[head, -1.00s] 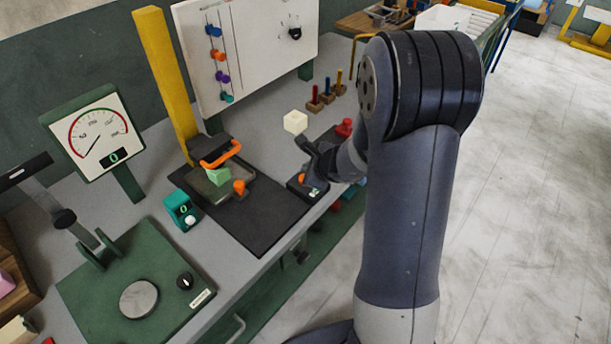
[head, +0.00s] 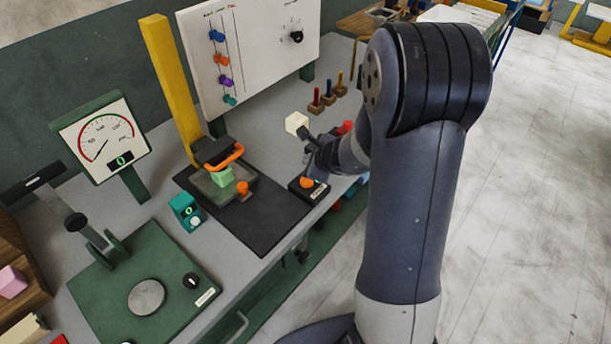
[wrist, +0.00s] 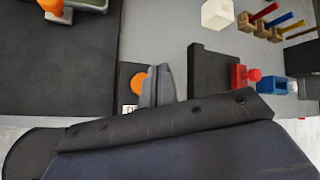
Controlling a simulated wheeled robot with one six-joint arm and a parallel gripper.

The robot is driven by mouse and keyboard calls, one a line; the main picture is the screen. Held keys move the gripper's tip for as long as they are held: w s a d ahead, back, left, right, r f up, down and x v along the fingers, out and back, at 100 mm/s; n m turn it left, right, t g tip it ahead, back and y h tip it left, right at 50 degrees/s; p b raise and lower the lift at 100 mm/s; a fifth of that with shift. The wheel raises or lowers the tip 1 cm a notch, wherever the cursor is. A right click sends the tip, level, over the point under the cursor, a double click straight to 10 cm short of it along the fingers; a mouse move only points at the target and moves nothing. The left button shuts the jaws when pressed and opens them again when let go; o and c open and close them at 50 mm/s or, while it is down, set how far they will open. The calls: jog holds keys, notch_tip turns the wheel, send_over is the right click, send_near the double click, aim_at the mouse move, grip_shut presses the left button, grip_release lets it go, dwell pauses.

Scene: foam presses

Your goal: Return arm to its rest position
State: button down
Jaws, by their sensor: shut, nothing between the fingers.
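My gripper (head: 312,164) is at the end of my arm, low over the right side of the workbench in the head view. It is shut and empty. The fingertips also show in the wrist view (wrist: 158,76), right beside an orange knob (wrist: 138,83). In the head view this orange knob (head: 307,183) sits on a small black box just below the gripper. I cannot tell whether the fingers touch it. My forearm hides part of the bench's right end.
A press with an orange handle (head: 226,158) and a green block (head: 222,177) stands on a black mat (head: 262,222). A cream cube (head: 296,122), a red object (head: 346,127) and colored pegs (head: 328,96) are near the gripper. Floor at right (head: 540,200) is clear.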

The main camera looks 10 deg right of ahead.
jog(key=shift+f+b, duration=1)
jog(key=shift+f, duration=0.15)
jog(key=shift+r+p, duration=0.3)
jog(key=shift+p, duration=1.15)
notch_tip(320, 180, up, 6)
jog(key=p, duration=0.4)
jog(key=shift+f, duration=0.2)
jog(key=shift+f, duration=0.2)
